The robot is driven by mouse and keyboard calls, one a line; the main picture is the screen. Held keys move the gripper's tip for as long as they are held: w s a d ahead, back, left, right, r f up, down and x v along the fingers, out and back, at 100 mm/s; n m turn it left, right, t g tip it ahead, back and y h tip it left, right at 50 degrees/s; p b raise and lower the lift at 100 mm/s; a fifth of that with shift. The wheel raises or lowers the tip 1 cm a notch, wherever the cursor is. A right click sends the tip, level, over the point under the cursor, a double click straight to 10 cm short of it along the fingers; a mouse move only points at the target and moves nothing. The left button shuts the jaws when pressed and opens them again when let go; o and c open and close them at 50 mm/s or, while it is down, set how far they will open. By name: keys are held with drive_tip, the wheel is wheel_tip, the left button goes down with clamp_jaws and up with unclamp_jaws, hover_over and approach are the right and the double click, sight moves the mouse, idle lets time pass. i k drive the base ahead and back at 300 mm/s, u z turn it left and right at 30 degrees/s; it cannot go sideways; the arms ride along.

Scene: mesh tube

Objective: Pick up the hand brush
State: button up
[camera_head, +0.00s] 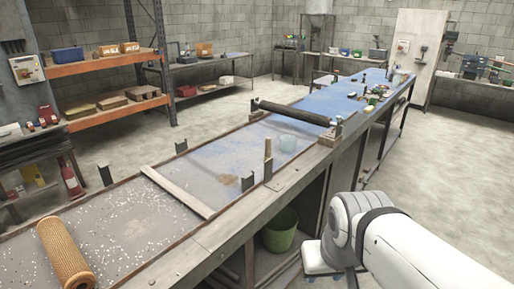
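I cannot clearly make out a hand brush in the head view. Small items, too small to name, lie at the far end of the bench. My white arm reaches in from the lower right, beside the bench. No gripper fingers can be made out.
A tan mesh tube (65,254) lies at the bench's near left end among pale scraps. A dark roller (294,112) spans the bench. A green bucket (280,231) stands underneath. Orange shelves (104,62) stand at the left. Floor to the right is open.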

sight(268, 141)
drive_tip(key=i, duration=1)
drive_tip(key=u, duration=0.05)
